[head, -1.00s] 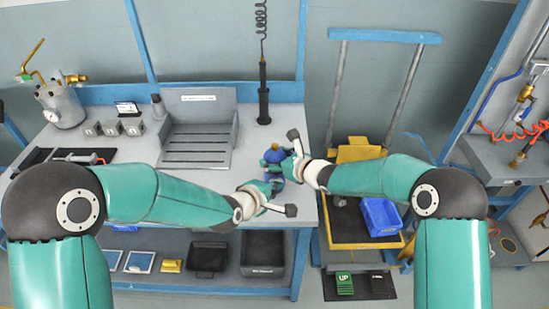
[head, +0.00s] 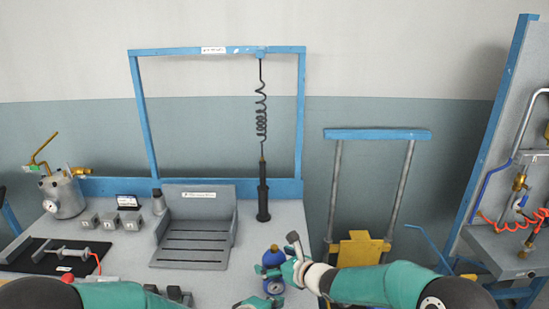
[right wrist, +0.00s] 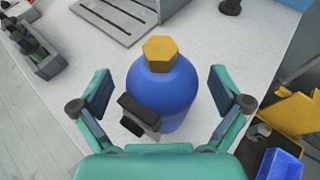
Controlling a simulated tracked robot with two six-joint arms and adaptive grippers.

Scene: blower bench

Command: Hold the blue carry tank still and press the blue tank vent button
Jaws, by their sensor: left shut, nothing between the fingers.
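The blue carry tank (head: 272,259) stands upright near the bench's front right corner, with a gold hex cap (right wrist: 160,54) on top in the right wrist view. A round gauge (head: 275,287) shows low on its side in the head view. A dark block (right wrist: 139,116) sits against the tank's near side; I cannot tell whether it is the vent button. My right gripper (right wrist: 158,82) is open, a finger on either side of the tank, with gaps showing. My left gripper (head: 256,301) is shut and empty, left of and in front of the tank, partly cut off by the frame's lower edge.
A grey slotted tray (head: 192,244) and a black post with a coiled cord (head: 263,197) stand behind the tank. Small grey blocks (head: 110,221) and a metal pot (head: 64,196) are at the left. A yellow cart (head: 360,248) stands right of the bench.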

